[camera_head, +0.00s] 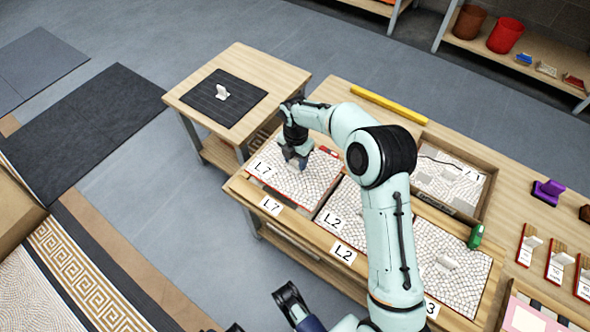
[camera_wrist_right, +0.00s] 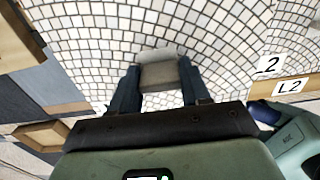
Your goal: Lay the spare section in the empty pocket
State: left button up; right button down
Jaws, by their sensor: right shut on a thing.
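The spare section is a pale mosaic panel (camera_head: 289,181) with a red edge and an L7 label. Mosaic fills the right wrist view below the fingers. The pocket floor is hidden. Part of my left gripper (camera_head: 289,299) shows at the bottom; its jaw state is unclear.
The L2 panel (camera_head: 338,214) and another mosaic panel (camera_head: 462,285) lie to the right. A tray (camera_head: 484,199) with mosaic stands behind them. A yellow bar (camera_head: 390,104) lies at the back. A side table holds a black mat (camera_head: 238,108) with a white piece (camera_head: 222,92).

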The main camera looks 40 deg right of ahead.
aim_at(296, 168)
jog(key=shift+f+b, duration=0.65)
jog(key=shift+f, duration=2.15)
pick_arm(q)
jog(key=shift+w+a+f, duration=0.3)
jog(key=shift+w+f, duration=0.05)
jog(key=shift+w, duration=0.2)
jog(key=shift+w+a+f, duration=0.3)
jog(key=shift+w, duration=0.25)
pick_arm(e)
jog(key=shift+f, duration=0.15)
jog(key=c, duration=0.5)
grip_release()
pick_arm(q)
jog(key=shift+s+f, duration=0.1)
pick_arm(e)
jog(key=shift+r, duration=0.4)
pick_arm(q)
jog(key=shift+g, duration=0.4)
jog(key=s+r+p, duration=0.1)
jog(key=s+d+r+p, duration=0.1)
jog(key=s, duration=0.1)
jog(key=s+d+r, duration=0.1)
jog(key=shift+s+d+p, duration=0.15)
jog(key=shift+p, duration=0.25)
pick_arm(e)
notch_tip(296, 168, up, 12)
jog(key=shift+f, duration=0.25)
